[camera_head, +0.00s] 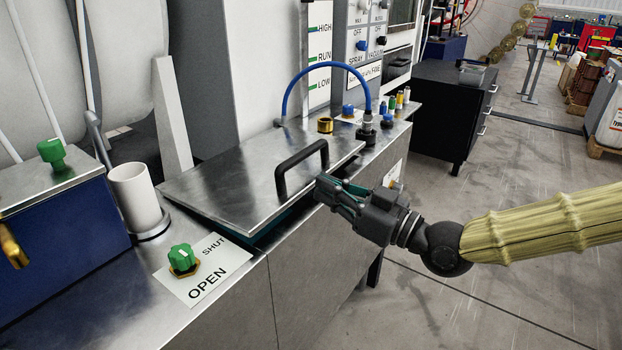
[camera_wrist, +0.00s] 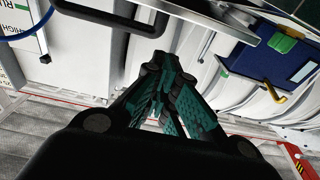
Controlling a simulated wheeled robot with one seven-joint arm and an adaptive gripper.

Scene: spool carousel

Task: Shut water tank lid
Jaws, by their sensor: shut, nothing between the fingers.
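The water tank lid (camera_head: 235,185) is a flat metal plate with a black bar handle (camera_head: 302,168) at its right front. It lies over the counter opening, with a dark gap under its front edge. In the wrist view the lid's edge (camera_wrist: 210,19) and the handle (camera_wrist: 112,28) show at the top. My gripper (camera_head: 326,188) is shut and empty, just right of the handle at the lid's front right edge. In the wrist view the teal fingers (camera_wrist: 165,68) are together below the handle. I cannot tell whether they touch the lid.
A green knob (camera_head: 183,258) sits on a SHUT/OPEN plate at the front left. A white cup (camera_head: 137,198) and a blue box (camera_head: 60,255) stand left of the lid. A blue hose (camera_head: 325,72) arches behind it to a black fitting.

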